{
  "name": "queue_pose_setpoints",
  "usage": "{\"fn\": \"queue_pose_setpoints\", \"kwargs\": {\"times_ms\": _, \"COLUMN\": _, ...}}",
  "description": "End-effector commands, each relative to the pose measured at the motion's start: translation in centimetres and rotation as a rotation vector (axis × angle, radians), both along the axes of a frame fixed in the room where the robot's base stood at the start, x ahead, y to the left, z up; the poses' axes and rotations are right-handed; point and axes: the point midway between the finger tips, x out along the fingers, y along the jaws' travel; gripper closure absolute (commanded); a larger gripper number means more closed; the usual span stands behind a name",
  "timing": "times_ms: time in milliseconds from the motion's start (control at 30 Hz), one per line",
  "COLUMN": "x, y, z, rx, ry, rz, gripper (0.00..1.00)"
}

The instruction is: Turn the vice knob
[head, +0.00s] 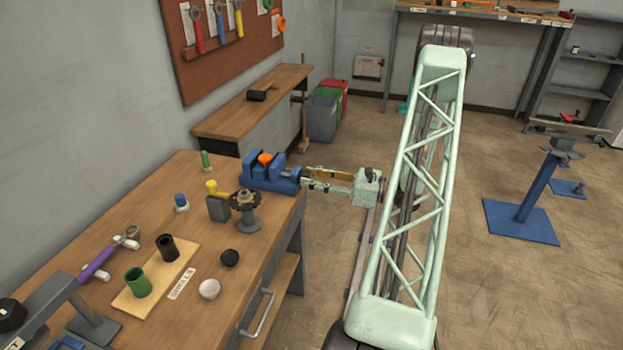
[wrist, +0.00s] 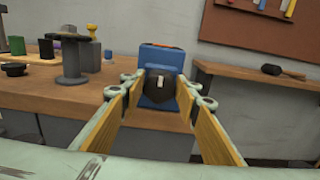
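The blue vice (head: 268,175) sits at the right edge of the wooden workbench, with an orange round piece (head: 265,158) on top. In the wrist view the vice (wrist: 160,56) is straight ahead, and its dark round knob (wrist: 153,93) with a small pale bar faces me. My gripper (head: 303,178) reaches in from the right beside the vice's knob end. In the wrist view my gripper (wrist: 162,90) is open, one finger on each side of the knob, with nothing visibly held. I cannot tell whether the fingertips reach past the knob face.
A second bench (head: 240,115) with a mallet stands behind.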

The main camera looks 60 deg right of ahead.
Motion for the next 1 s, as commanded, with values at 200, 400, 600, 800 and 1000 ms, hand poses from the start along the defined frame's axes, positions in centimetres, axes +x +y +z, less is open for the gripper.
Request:
{"fn": "queue_pose_setpoints", "kwargs": {"times_ms": 200, "x": -0.02, "y": 0.07, "z": -0.02, "rx": 0.002, "ry": 0.001, "rz": 0.001, "gripper": 0.81}}
{"fn": "queue_pose_setpoints", "kwargs": {"times_ms": 400, "x": -0.02, "y": 0.07, "z": 0.02, "rx": 0.024, "ry": 0.007, "rz": 0.001, "gripper": 0.81}}
{"fn": "queue_pose_setpoints", "kwargs": {"times_ms": 600, "x": -0.01, "y": 0.05, "z": 0.09, "rx": 0.087, "ry": 0.025, "rz": 0.002, "gripper": 0.81}}
{"fn": "queue_pose_setpoints", "kwargs": {"times_ms": 800, "x": 0.00, "y": -0.01, "z": 0.18, "rx": 0.197, "ry": 0.057, "rz": 0.002, "gripper": 0.81}}
{"fn": "queue_pose_setpoints", "kwargs": {"times_ms": 1000, "x": 0.01, "y": -0.04, "z": 0.18, "rx": 0.343, "ry": 0.098, "rz": 0.002, "gripper": 0.81}}
